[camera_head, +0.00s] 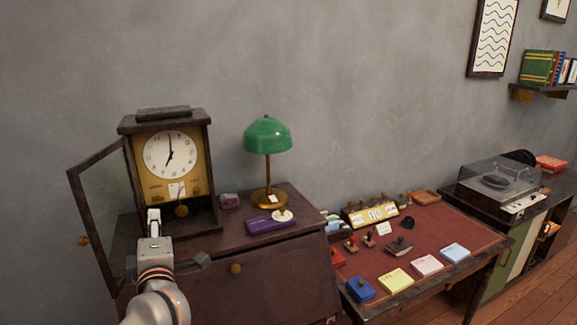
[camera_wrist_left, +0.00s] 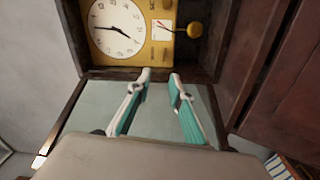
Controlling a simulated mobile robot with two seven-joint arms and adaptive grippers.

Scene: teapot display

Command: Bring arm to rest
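My left gripper (camera_head: 154,216) is in front of the lower part of the wooden clock (camera_head: 207,165) in the head view. In the left wrist view, its two fingers (camera_wrist_left: 160,77) stand apart with nothing visible between them. They point toward the clock's white dial (camera_wrist_left: 117,27) and pendulum (camera_wrist_left: 195,30). The clock's glass door (camera_head: 103,200) is swung open to the left of the gripper. I cannot tell whether the fingers touch the clock. My right gripper is not in view.
The clock stands on a dark cabinet (camera_head: 285,275) with a green lamp (camera_head: 267,136) and a purple box (camera_head: 262,226). A red-topped desk (camera_head: 440,231) with stamps and colored pads is to the right. A record player (camera_head: 497,180) stands farther right.

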